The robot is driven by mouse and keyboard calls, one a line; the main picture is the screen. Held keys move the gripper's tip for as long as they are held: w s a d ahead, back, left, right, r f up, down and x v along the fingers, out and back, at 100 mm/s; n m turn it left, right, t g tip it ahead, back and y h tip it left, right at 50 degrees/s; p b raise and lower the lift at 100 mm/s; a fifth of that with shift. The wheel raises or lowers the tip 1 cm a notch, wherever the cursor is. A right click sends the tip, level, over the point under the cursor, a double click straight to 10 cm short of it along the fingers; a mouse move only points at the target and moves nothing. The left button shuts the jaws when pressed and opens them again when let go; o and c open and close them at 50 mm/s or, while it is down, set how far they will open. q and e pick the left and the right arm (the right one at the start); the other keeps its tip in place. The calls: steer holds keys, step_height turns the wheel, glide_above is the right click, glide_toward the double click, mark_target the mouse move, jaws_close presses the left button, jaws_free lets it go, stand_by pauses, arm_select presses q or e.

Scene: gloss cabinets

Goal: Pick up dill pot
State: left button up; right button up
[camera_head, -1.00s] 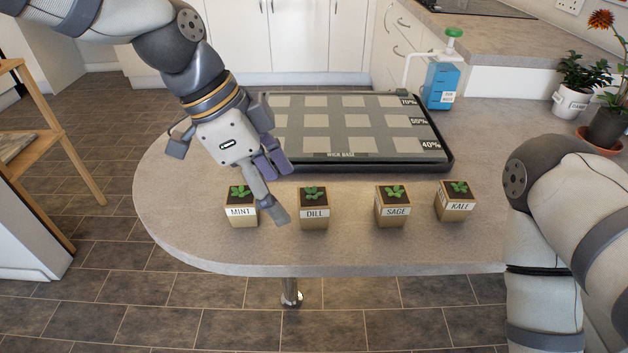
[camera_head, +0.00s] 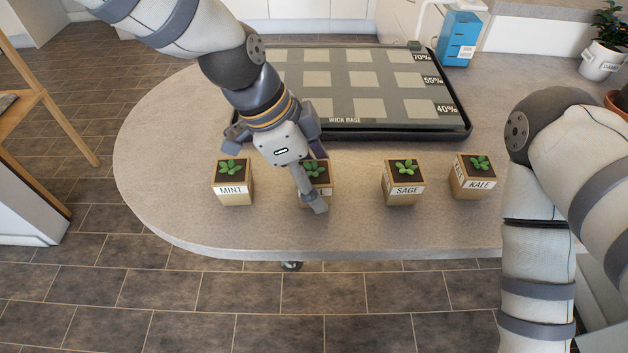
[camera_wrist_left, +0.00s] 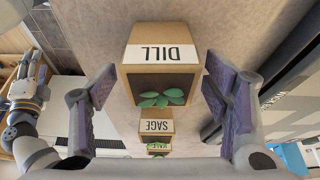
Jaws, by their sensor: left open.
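The dill pot (camera_head: 320,169), a small tan square pot with a green seedling, stands on the counter, partly hidden in the head view by my left gripper (camera_head: 314,166). In the left wrist view the dill pot (camera_wrist_left: 160,72) appears upside down, its DILL label clear. My left gripper (camera_wrist_left: 158,92) is open, with one purple-padded finger on each side of the pot and gaps showing. My right arm shows at the right of the head view, its gripper out of frame. What looks like my right gripper (camera_wrist_left: 25,90) is at the left of the left wrist view, its jaws unclear.
The mint pot (camera_head: 232,182) stands left of the dill pot; the sage pot (camera_head: 404,182) and kale pot (camera_head: 474,177) stand to its right. A black-rimmed tray (camera_head: 455,120) lies behind. The counter's curved front edge is close.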

arm_select(q)
steer(key=shift+r, duration=0.1)
steer(key=c, duration=1.3)
